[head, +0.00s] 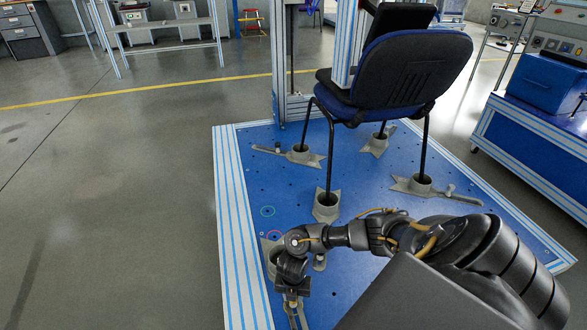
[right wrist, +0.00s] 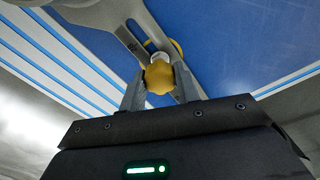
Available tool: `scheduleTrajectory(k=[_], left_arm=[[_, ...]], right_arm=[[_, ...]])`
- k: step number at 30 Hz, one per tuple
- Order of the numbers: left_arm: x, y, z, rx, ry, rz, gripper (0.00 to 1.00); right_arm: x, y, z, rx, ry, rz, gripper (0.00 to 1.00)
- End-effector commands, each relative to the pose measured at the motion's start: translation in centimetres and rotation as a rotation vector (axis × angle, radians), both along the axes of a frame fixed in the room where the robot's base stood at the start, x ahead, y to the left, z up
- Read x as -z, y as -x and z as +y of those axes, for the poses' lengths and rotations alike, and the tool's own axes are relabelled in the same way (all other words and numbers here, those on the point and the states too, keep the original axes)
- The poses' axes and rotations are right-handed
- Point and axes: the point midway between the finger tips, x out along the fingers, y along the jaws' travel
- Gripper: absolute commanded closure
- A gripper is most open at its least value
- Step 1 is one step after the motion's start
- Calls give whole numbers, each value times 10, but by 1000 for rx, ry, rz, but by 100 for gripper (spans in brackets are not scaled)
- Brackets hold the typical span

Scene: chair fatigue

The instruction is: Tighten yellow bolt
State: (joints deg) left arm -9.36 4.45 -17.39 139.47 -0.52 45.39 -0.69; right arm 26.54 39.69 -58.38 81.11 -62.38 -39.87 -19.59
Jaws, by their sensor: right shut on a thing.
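The yellow bolt (right wrist: 159,77) shows in the right wrist view as a lobed yellow knob on a pale shaft. It sits at a grey metal clamp piece (right wrist: 118,18) over the blue platform. My right gripper (right wrist: 158,84) is shut on the bolt, with one finger on each side of it. In the head view my right gripper (head: 292,302) points down at the near left part of the platform, and the bolt cannot be made out clearly there. My left gripper is not in view.
A dark chair (head: 398,75) stands on the blue platform (head: 265,190), its legs in grey foot holders (head: 327,207). A metal frame column (head: 290,60) rises behind it. A blue-topped bench (head: 540,120) stands at right. The floor at left is clear.

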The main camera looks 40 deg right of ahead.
Motion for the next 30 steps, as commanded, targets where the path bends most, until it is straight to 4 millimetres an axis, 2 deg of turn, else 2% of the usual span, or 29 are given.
scheduleTrajectory(k=[8, 21, 30], left_arm=[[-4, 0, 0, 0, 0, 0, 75], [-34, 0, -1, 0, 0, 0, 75], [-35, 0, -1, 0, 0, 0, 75]], right_arm=[[-1, 0, -1, 23, 1, 0, 92], [-2, 0, 0, 301, 1, 2, 92], [0, 0, -1, 349, 1, 0, 92]])
